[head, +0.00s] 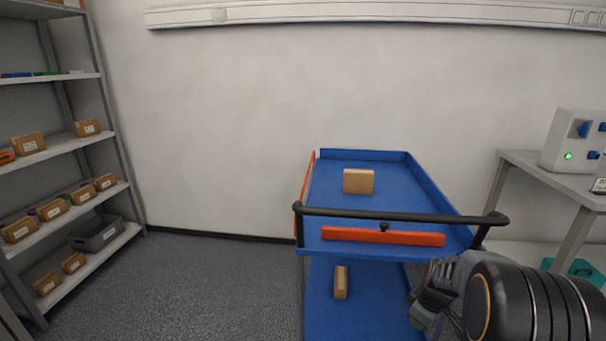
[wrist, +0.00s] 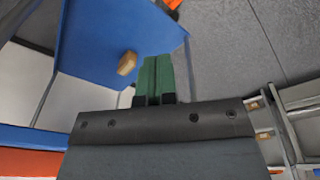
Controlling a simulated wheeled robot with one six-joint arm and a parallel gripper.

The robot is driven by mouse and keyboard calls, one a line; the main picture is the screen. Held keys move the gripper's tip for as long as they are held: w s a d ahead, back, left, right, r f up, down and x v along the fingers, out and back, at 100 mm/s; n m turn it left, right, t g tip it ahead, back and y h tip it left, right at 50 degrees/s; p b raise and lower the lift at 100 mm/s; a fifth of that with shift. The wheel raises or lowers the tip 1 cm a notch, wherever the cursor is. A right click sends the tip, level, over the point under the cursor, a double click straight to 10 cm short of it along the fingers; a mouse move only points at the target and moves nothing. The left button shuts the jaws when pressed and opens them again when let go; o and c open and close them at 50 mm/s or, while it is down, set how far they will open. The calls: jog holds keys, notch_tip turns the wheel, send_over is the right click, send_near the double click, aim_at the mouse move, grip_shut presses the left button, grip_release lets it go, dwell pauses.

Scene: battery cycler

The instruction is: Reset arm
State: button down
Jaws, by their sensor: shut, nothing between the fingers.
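My gripper (head: 421,318) is low at the right in the head view, in front of the blue cart's lower shelf, with part of my dark arm beside it. In the wrist view its green fingers (wrist: 157,78) are together with nothing between them. The blue cart (head: 385,177) stands against the wall with a black handle (head: 400,215) and an orange bar. My gripper is apart from the boxes. One cardboard box (head: 358,181) is on the cart's top tray. Another box (head: 341,282) is on its lower shelf and also shows in the wrist view (wrist: 127,63).
A grey shelf rack (head: 62,144) with several cardboard boxes and a grey bin (head: 97,234) stands at the left. A table (head: 555,176) at the right holds a white device (head: 573,140) with a green light. The floor (head: 200,290) between rack and cart is clear.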

jog(key=s+a+r+m+p, duration=0.3)
jog(key=s+a+r+p, duration=0.1)
jog(key=r, duration=0.6)
jog(key=s+a+r+m+t+p, duration=0.1)
jog(key=s+a+r+p, duration=0.4)
jog(key=r, duration=0.5)
jog(key=s+a+r+m+t+p, duration=0.1)
jog(key=s+a+r+m+p, duration=0.3)
jog(key=r, duration=0.6)
jog(key=shift+s+a+m+h+p, duration=0.35)
jog(key=shift+s+p, duration=0.35)
jog(key=shift+p, duration=0.55)
